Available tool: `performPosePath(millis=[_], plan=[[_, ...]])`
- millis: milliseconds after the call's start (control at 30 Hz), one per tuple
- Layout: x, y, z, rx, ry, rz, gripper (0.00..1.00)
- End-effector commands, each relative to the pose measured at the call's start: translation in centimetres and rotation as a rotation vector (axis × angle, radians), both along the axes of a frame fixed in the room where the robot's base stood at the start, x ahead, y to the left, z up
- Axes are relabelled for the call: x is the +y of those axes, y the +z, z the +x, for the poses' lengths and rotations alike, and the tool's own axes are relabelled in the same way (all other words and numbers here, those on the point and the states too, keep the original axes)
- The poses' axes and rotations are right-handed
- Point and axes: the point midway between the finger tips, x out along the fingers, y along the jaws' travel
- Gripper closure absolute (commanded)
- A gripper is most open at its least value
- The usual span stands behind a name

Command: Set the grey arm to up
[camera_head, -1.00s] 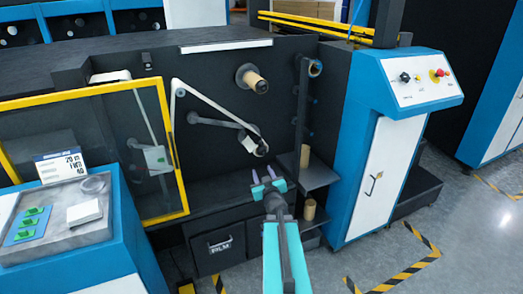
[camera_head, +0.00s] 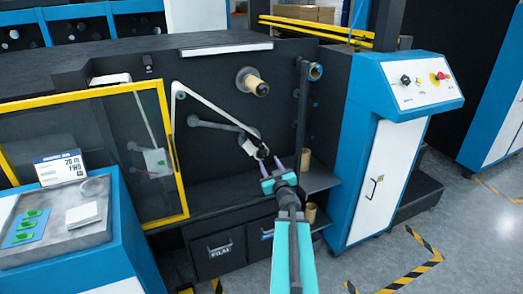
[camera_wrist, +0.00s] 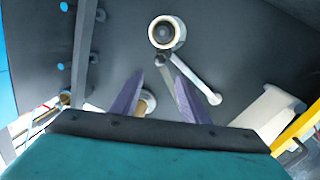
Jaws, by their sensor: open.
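The grey arm (camera_head: 208,123) is on the dark machine panel in the head view. It slopes down to the right from its left end towards a pale roller (camera_head: 262,153). In the wrist view a light grey arm (camera_wrist: 198,82) runs from the round roller end (camera_wrist: 164,33) down to the right. My gripper (camera_head: 274,166) is open and empty, just below and right of the roller in the head view. In the wrist view the gripper's purple fingers (camera_wrist: 157,76) point towards the panel, apart from each other. I cannot tell whether they touch anything.
A cardboard core (camera_head: 256,86) on a spindle sticks out above the arm. A dark post (camera_head: 301,110) stands to the right, with a shelf (camera_head: 322,180) beside it. A yellow-framed guard (camera_head: 165,130) is at left, and a blue control cabinet (camera_head: 382,160) at right.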

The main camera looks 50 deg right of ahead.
Motion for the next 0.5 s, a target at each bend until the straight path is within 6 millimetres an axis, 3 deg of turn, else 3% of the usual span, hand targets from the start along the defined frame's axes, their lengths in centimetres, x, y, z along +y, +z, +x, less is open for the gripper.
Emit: performPosePath(millis=[500], plan=[[-2.4,0.0,3.8,-0.001,0.0,-0.001,0.59]])
